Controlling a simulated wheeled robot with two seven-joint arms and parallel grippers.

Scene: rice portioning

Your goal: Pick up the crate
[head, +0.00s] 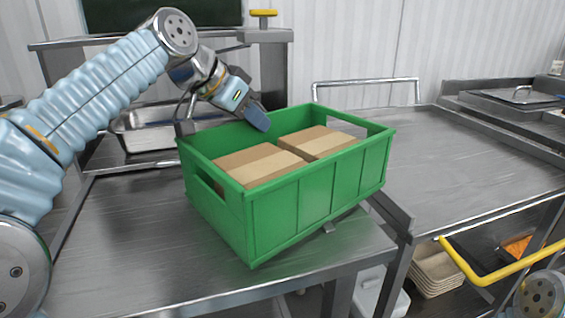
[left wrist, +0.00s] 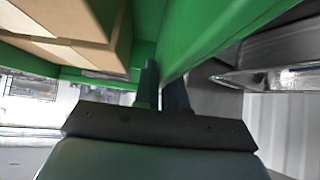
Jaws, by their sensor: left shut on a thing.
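The green crate (head: 318,200) is in the middle of the head view, with brown cardboard boxes (head: 262,165) inside. My left gripper (head: 257,117) reaches down over the crate's far long wall, with one finger showing inside it. In the left wrist view the two fingers (left wrist: 163,88) are shut on the green crate wall (left wrist: 225,38), with boxes (left wrist: 100,25) on the left side. My right gripper is out of view.
The metal table (head: 120,250) has bare room left of the crate, and a metal counter (head: 450,165) is clear to the right. A steel pan (head: 150,130) stands behind. A yellow rail (head: 500,272) and stacked trays (head: 436,270) are at lower right.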

